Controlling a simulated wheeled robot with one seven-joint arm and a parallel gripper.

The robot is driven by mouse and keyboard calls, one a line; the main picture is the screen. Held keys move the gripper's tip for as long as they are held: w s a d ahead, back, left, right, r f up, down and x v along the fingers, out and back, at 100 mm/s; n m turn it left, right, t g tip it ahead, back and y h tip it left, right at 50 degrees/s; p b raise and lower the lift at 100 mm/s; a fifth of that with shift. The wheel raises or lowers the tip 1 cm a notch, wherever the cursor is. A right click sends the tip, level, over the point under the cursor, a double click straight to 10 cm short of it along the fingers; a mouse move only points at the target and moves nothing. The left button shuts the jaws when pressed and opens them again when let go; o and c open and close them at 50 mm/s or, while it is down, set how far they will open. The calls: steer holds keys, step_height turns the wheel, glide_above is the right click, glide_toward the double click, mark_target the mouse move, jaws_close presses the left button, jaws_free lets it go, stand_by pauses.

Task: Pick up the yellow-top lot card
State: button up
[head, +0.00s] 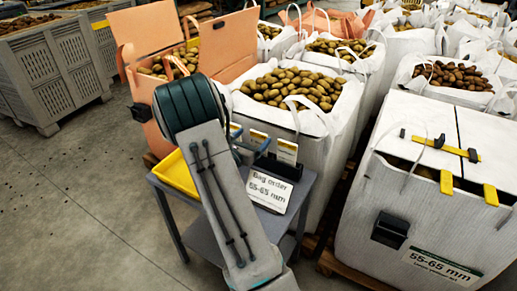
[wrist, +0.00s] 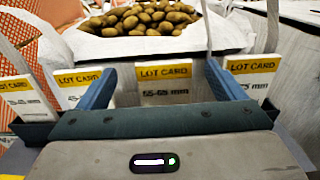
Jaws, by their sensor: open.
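Several white lot cards with yellow tops stand upright in a row. In the wrist view one card (wrist: 165,84) shows between the fingers of my gripper (wrist: 160,70), its lower part hidden by the gripper body. Other cards stand to the left (wrist: 77,82) and to the right (wrist: 252,68), partly covered by the blue fingers. My gripper is open and empty. In the head view my gripper (head: 250,141) is at the row, with a card (head: 287,150) just to its right. I cannot tell whether the fingers touch any card.
A grey cart (head: 220,214) carries a yellow tray (head: 176,172) and a "Bag order 55-65 mm" sign (head: 269,190). A white bag of potatoes (head: 330,150) stands right behind the cards. A large closed white bag (head: 385,205) stands to the right. Floor at left is clear.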

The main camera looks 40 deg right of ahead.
mark_target(258, 135)
steer(key=shift+f+x, duration=0.2)
steer(key=shift+x, duration=1.35)
steer(key=shift+f+x, duration=0.15)
steer(key=shift+x, duration=1.35)
steer(key=shift+s, duration=0.2)
steer(key=c, duration=1.3)
steer(key=shift+r, duration=0.1)
